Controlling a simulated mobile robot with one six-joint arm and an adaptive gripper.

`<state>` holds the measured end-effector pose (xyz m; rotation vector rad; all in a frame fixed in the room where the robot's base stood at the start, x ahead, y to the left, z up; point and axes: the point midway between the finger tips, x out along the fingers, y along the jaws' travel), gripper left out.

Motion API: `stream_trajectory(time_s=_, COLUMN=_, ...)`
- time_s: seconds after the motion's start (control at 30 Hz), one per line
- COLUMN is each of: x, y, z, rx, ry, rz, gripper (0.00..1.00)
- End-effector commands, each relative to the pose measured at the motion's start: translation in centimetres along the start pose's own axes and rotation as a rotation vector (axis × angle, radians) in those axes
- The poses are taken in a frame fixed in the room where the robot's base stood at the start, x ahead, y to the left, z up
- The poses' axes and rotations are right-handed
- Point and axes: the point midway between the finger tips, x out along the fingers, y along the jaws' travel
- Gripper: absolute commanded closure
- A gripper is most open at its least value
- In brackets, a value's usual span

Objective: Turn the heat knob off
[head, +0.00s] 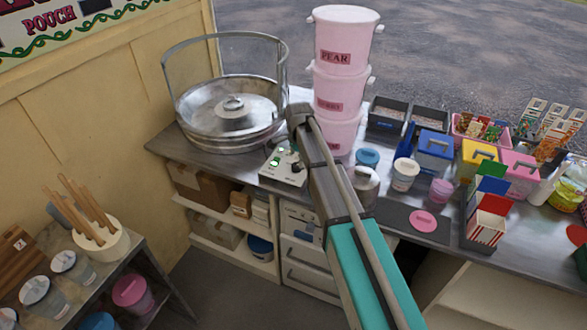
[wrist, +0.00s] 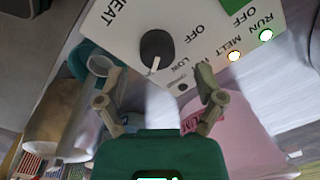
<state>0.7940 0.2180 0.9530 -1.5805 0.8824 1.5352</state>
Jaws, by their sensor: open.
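The white control box (head: 283,170) stands on the metal counter in front of the floss machine bowl (head: 232,108). In the wrist view the box panel (wrist: 205,20) fills the top, with HEAT, OFF, LOW, MELT and RUN lettering. The round black heat knob (wrist: 157,48) has a white pointer line directed down in the picture, away from the OFF lettering beside it; its exact setting I cannot tell. My gripper (wrist: 160,75) is open and empty, its fingers apart just below the knob in the picture. In the head view my arm hides much of the gripper.
A stack of pink tubs (head: 340,95) stands close behind the box, right beside my arm. A lidded metal pot (head: 363,187), a white cup (head: 404,175) and several coloured boxes crowd the counter to the right.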

Motion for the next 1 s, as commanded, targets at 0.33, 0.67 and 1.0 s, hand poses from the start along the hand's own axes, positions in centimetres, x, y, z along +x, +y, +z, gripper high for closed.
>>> stream_trajectory(time_s=0.33, x=2.6, y=0.0, z=0.0, rx=0.000, ry=0.000, rz=0.000, gripper=0.13)
stream_trajectory(time_s=0.67, x=3.0, y=0.0, z=0.0, rx=0.000, ry=0.000, rz=0.000, gripper=0.13)
stream_trajectory(time_s=1.0, x=3.0, y=0.0, z=0.0, rx=0.001, ry=0.000, rz=0.000, gripper=0.34)
